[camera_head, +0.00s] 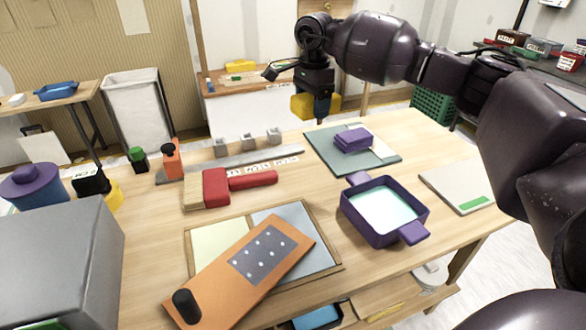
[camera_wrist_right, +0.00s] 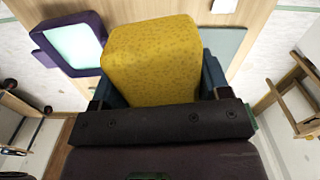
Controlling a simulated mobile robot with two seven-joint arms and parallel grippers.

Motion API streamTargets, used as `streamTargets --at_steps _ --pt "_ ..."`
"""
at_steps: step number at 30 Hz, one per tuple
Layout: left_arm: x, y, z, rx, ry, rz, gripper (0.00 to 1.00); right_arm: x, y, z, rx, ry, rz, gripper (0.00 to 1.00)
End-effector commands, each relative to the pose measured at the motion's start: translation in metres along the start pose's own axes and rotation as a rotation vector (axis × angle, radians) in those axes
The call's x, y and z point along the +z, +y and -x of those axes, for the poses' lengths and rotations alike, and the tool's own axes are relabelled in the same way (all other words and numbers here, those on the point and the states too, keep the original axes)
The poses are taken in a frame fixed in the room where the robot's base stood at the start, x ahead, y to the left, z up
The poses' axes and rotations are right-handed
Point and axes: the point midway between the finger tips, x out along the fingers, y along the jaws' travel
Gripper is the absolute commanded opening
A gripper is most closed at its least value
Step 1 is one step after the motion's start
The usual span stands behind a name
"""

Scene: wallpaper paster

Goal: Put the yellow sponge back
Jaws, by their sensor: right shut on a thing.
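The sponge sticks out on both sides of the dark fingers. In the right wrist view the speckled yellow sponge (camera_wrist_right: 152,62) fills the space between the fingers, and part of it is hidden by the gripper. Another yellow block (camera_head: 240,66) lies on a wooden surface in the back. My left gripper is not in view.
On the wooden table (camera_head: 300,190) are a purple tray with pale liquid (camera_head: 384,208), a purple block (camera_head: 352,140) on a teal board (camera_head: 385,158), a red-handled brush (camera_head: 217,186) and an orange panel (camera_head: 225,290). A grey box (camera_head: 60,260) stands front left. A green crate (camera_head: 433,107) stands behind.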

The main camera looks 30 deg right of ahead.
Motion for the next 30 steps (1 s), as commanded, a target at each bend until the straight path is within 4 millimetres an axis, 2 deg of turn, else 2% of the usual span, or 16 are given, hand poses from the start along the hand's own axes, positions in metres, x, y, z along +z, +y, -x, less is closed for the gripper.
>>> streamTargets --at_steps 7,20,25,30 --pt "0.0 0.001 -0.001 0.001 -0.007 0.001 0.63 -0.003 0.004 0.001 -0.002 0.0 -0.142 0.45" --pt "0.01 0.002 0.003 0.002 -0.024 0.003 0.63 -0.002 0.004 -0.003 -0.001 0.0 -0.154 0.45" --pt "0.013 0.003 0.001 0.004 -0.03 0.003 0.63 -0.002 0.004 -0.023 0.003 0.001 -0.153 0.45" --pt "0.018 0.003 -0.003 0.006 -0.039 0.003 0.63 -0.002 0.004 -0.06 0.008 0.001 -0.153 0.45"
